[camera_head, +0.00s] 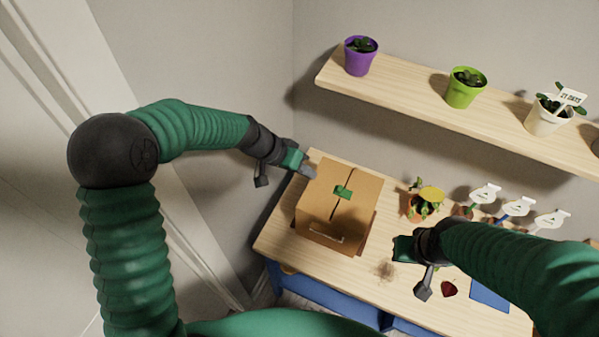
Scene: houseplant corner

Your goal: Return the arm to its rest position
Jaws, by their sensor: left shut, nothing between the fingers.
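My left arm comes in from the left, bends at a dark round elbow and reaches over the table's back left corner. My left gripper (308,170) is shut and empty, just left of the upper edge of a cardboard box (318,205); I cannot tell whether it touches the box. My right arm comes in from the right. My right gripper (398,249) is over the table, right of the box; its fingers are too hidden to tell whether they are open.
The wooden table (285,225) also holds a potted plant (424,203), small pots with white tags (485,193), a dark red object (449,289) and a blue flat piece (490,294). A wall shelf (410,98) carries a purple pot (360,60), a green pot (464,92) and a white pot (545,120).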

